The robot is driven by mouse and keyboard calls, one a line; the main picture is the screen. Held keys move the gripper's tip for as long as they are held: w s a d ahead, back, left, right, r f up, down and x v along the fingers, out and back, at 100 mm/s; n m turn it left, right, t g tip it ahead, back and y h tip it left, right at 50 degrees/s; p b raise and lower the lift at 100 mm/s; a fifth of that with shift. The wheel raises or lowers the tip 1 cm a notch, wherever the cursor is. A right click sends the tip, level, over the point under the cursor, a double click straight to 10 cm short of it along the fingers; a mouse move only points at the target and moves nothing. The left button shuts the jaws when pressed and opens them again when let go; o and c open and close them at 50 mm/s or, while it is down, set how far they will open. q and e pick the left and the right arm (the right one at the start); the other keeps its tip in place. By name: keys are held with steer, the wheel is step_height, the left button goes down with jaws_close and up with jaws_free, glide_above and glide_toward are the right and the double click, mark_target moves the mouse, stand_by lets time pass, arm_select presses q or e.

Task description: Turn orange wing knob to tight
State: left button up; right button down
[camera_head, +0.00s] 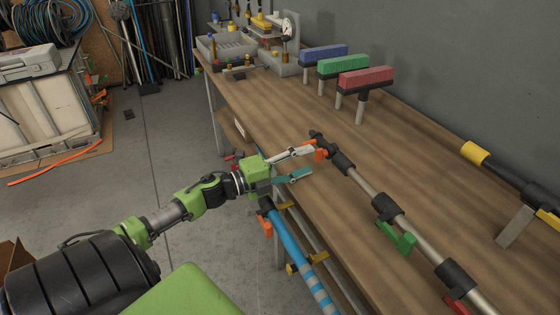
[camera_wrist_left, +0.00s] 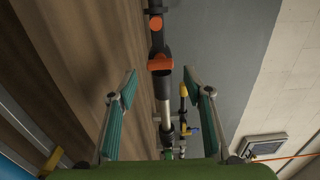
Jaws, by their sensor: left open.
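The orange wing knob (camera_head: 320,150) sits near the far end of a grey metal pipe with black fittings (camera_head: 365,183) above the workbench. In the left wrist view the orange knob (camera_wrist_left: 160,64) shows on the black fitting, just beyond the fingertips and between their lines. My left gripper (camera_head: 309,161) is open, with its two teal-padded fingers apart and pointing at the knob. In the wrist view the open gripper (camera_wrist_left: 161,75) has nothing between its pads that I can see it touching. The near finger lies low in the head view. My right gripper is not in view.
The same pipe carries a green handle (camera_head: 396,237) and a red one (camera_head: 458,306). A blue pipe (camera_head: 300,255) with an orange part (camera_head: 265,226) runs beside the bench (camera_head: 430,250). Red, green and blue brush-like blocks (camera_head: 366,77) stand at the wall.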

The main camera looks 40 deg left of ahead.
arm_select(q)
steer(key=v, duration=0.8)
steer(key=shift+s, duration=0.15)
stand_by(0.4)
